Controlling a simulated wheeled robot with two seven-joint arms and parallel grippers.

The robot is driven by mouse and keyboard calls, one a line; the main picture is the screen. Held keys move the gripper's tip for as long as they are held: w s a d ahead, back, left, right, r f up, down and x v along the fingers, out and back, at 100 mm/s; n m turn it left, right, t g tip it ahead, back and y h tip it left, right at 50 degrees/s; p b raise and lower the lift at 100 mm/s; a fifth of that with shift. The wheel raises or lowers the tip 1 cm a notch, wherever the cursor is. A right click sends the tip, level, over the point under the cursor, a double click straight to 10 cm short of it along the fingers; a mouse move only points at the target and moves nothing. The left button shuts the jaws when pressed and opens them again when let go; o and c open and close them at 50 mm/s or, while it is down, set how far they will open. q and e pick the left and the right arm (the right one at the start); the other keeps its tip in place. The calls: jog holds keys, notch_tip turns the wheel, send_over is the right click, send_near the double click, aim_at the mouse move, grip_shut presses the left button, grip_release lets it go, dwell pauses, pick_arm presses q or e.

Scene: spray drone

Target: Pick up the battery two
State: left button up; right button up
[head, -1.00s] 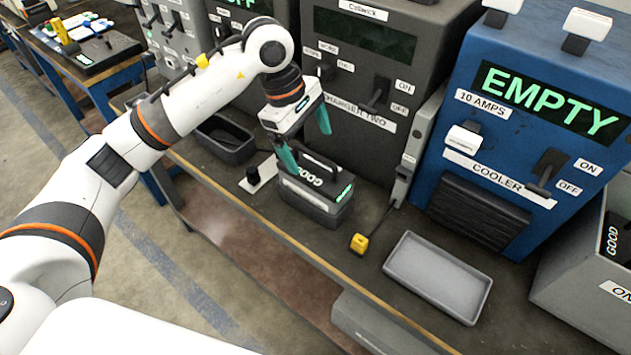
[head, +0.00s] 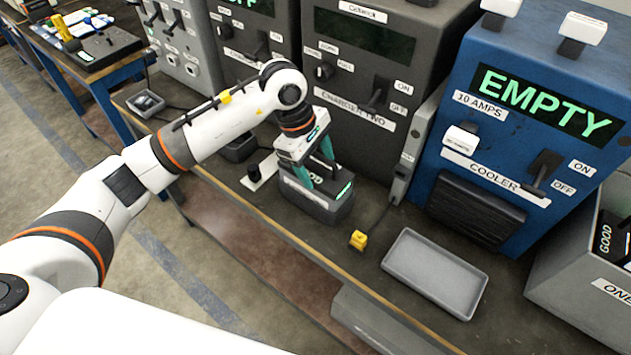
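A dark grey battery (head: 318,208) with a green-lit label stands on the bench in front of the charger marked CHARGER TWO (head: 350,107). My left gripper (head: 319,182) is low over it, with its teal fingers at the battery's top, where the handle is. The gripper covers the handle and most of the GOOD label. I cannot tell whether the fingers are closed on the handle. The battery rests on the bench. My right gripper is not in view.
A blue cooler (head: 478,190) showing EMPTY stands to the right. A grey tray (head: 392,262) and a small yellow block (head: 358,240) lie on the bench. A grey bin (head: 570,275) is at the far right. A black knob (head: 254,172) sits left of the battery.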

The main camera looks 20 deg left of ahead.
pick_arm(q)
jog(key=c, duration=1.2)
jog(key=shift+w+r, duration=0.15)
jog(key=shift+r, duration=0.05)
grip_shut()
jog(key=shift+r, duration=0.1)
